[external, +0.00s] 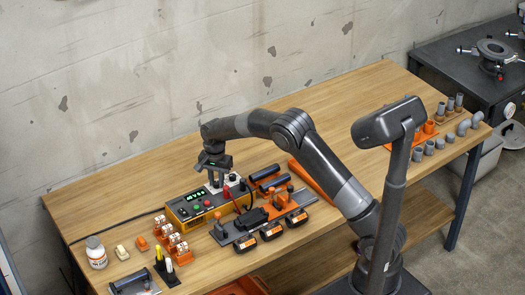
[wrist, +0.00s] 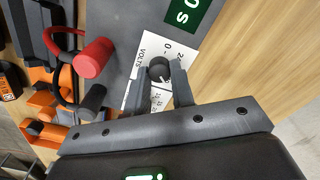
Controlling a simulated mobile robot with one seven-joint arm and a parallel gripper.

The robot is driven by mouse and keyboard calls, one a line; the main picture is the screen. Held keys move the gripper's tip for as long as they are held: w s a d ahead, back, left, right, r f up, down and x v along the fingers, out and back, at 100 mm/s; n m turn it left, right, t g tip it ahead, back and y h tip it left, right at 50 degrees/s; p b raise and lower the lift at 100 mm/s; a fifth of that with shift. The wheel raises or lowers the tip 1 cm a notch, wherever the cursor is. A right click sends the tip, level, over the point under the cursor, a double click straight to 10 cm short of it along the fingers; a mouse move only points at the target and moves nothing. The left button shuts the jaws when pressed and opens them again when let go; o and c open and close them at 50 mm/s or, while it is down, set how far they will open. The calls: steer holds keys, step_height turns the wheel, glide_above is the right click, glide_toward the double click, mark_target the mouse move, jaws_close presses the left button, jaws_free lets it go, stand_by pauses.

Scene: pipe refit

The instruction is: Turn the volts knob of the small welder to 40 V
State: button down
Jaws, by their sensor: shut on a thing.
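The small welder (external: 184,222) is a yellow and dark box on the wooden bench in the external view, with a lit green display (external: 194,195) and coloured buttons. In the wrist view its volts knob (wrist: 159,68) is a small black knob on a white dial plate (wrist: 150,46) marked VOLTS. My gripper (wrist: 161,76) is shut on the knob, one finger on each side. The fingers hide part of the scale, and I cannot read the knob's setting. In the external view my gripper (external: 214,180) reaches down onto the welder's top, hiding the knob.
A red plug (wrist: 94,58) and a black plug (wrist: 92,98) with cables stand close beside the dial. Orange and black tools and battery packs (external: 271,231) lie right of the welder. The bench behind is clear.

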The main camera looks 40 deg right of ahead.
mark_target(217, 182)
steer(key=c, duration=1.2)
jaws_free()
steer(key=shift+c, duration=0.2)
step_height(217, 182, up, 11)
steer(key=s+d+r+n+t+y, duration=0.1)
steer(key=s+d+r+n, duration=0.1)
steer(key=s+d+r, duration=0.55)
steer(key=s+d+r+n+t, duration=0.2)
steer(key=s+d+r+n, duration=0.15)
steer(key=s+r, duration=0.55)
steer(key=s+d+f+n+t, duration=0.1)
steer(key=s+d+n, duration=0.1)
steer(key=s, duration=1)
steer(key=s+d+f+n+t+h, duration=0.1)
steer(key=s+d+n, duration=0.2)
steer(key=s, duration=0.9)
steer(key=shift+d+f+t, duration=0.3)
steer(key=shift+d+f, duration=0.1)
steer(key=shift+d, duration=0.25)
